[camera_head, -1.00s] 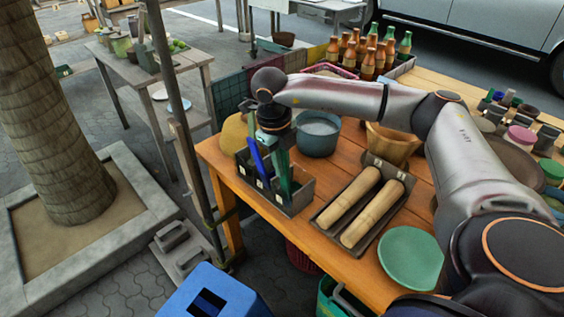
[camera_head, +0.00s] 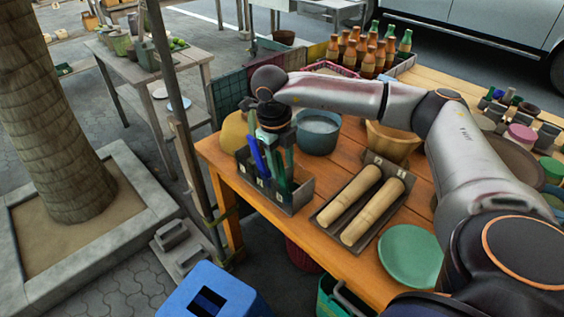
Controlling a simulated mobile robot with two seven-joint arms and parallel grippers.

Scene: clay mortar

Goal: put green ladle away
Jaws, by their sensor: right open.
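The green ladle (camera_head: 285,178) stands upright in the right part of a grey compartment holder (camera_head: 295,198) at the table's left corner. Mainly its green handle shows; its lower end is hidden inside the holder. My right gripper (camera_head: 276,158) points down over the holder, open, with its fingers at the upper part of the green handle. The frame does not show clearly whether they touch it. A blue-handled utensil (camera_head: 257,160) stands in the holder to the left of the ladle. My left gripper is out of view.
A tray with two rolling pins (camera_head: 362,207) lies right of the holder, with a green plate (camera_head: 410,255) nearer. A blue-grey pot (camera_head: 317,132) and a wooden bowl (camera_head: 391,142) stand behind. A pole (camera_head: 184,130) rises just left of the table.

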